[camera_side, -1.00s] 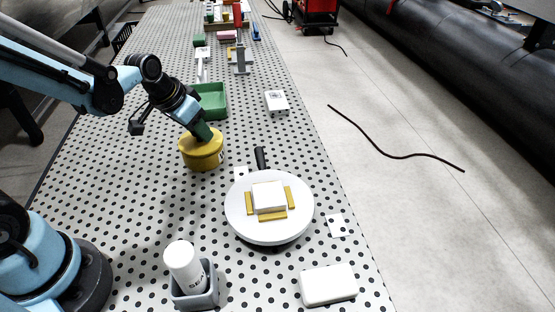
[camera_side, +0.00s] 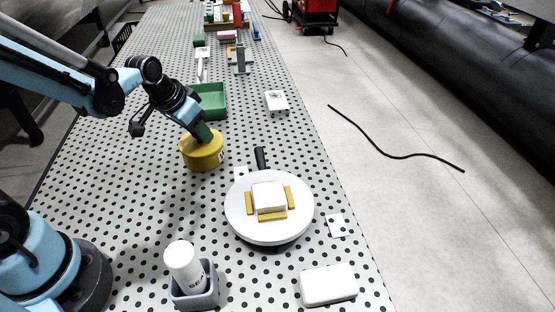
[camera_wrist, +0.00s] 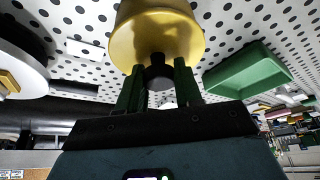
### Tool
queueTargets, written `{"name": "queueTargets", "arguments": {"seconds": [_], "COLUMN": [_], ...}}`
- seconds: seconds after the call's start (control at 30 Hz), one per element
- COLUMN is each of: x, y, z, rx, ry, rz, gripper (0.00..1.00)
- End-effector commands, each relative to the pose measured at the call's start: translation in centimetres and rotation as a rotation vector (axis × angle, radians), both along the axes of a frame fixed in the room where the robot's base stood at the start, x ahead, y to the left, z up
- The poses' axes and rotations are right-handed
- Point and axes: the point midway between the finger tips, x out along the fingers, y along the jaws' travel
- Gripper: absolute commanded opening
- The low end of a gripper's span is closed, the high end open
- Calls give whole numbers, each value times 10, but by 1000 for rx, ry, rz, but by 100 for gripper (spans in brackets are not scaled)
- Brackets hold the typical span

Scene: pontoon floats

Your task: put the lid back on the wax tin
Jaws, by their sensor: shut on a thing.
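The wax tin (camera_side: 202,158) is a round yellow tin standing on the perforated table in the side view. Its yellow lid (camera_wrist: 157,40) fills the top middle of the wrist view and has a dark knob (camera_wrist: 158,72) at its centre. In the side view the lid sits on top of the tin; whether it is fully seated I cannot tell. My gripper (camera_side: 205,138) is over the tin, tilted, its green fingers at the lid. In the wrist view the two green fingers of my gripper (camera_wrist: 158,80) are shut on the knob, one on each side.
A green tray (camera_side: 212,101) stands just behind the tin. A white round plate (camera_side: 240,222) with a white block (camera_side: 267,196) is to the front right. A grey holder (camera_side: 197,297) with a white bottle (camera_side: 184,266) and a white box (camera_side: 328,285) are nearer the front.

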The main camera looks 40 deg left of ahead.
Motion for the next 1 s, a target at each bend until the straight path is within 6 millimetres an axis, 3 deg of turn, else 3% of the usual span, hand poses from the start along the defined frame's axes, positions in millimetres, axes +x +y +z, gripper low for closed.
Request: {"name": "queueTargets", "arguments": {"seconds": [0.13,0.17,0.33,0.57,0.73,1.0], "x": [0,0,0,0,0,0], "y": [0,0,0,0,0,0], "z": [0,0,0,0,0,1], "rx": [0,0,0,0,0,0], "ry": [0,0,0,0,0,0], "rz": [0,0,0,0,0,0], "gripper": [5,36,62,66,90,90]}}
